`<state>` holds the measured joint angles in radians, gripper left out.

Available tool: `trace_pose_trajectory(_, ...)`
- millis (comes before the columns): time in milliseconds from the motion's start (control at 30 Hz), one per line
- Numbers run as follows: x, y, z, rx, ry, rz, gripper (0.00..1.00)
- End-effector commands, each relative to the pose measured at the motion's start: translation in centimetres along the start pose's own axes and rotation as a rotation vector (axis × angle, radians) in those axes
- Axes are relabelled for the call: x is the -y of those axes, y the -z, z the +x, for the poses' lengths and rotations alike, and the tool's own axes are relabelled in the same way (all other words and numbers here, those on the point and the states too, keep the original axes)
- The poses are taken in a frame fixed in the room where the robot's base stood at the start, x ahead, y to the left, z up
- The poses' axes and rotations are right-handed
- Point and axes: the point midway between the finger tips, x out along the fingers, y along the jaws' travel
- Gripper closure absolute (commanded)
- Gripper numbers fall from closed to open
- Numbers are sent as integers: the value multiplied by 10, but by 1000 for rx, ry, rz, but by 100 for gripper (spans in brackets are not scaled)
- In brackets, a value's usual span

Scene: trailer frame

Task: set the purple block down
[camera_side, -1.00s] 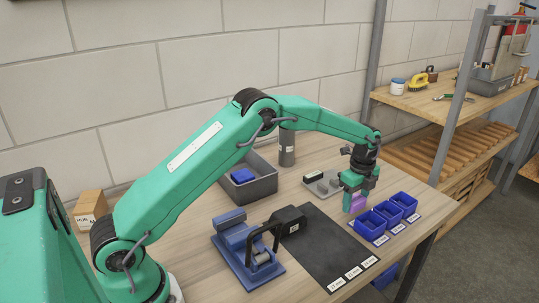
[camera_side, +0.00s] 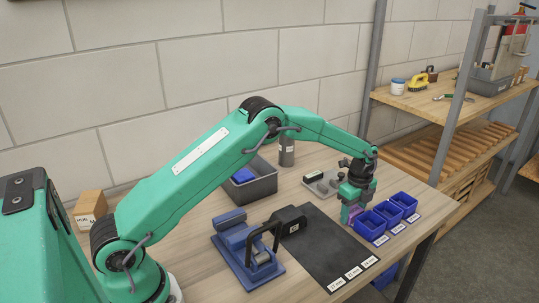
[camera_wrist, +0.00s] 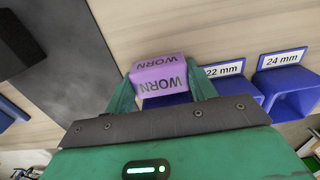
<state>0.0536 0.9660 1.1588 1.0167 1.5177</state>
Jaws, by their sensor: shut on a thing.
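The purple block (camera_wrist: 160,74) has "WORN" printed on its faces. It sits between the two green fingers of my gripper (camera_wrist: 161,90) in the wrist view, and the gripper is shut on it. In the side view my gripper (camera_side: 349,218) points down beside the nearest blue bin, by the black mat's edge. Only a sliver of the block (camera_side: 354,211) shows there, the rest hidden by the fingers. I cannot tell whether the block touches the table.
Three blue bins (camera_side: 371,224) stand in a row at right, with size labels in front. A black mat (camera_side: 325,250) lies left of them. A blue vise (camera_side: 246,254), a grey crate (camera_side: 262,188) and a grey tray (camera_side: 322,186) stand around on the table.

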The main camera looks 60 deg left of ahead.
Motion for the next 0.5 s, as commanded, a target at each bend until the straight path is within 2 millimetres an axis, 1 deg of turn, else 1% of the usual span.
trace_pose_trajectory(33, 0, 0, 0, 0, 0, 0, 38)
trace_pose_trajectory(100, 0, 0, 0, 0, 0, 0, 24)
trace_pose_trajectory(133, 0, 0, 0, 0, 0, 0, 22)
trace_pose_trajectory(500, 0, 0, -2, 0, 1, 0, 22)
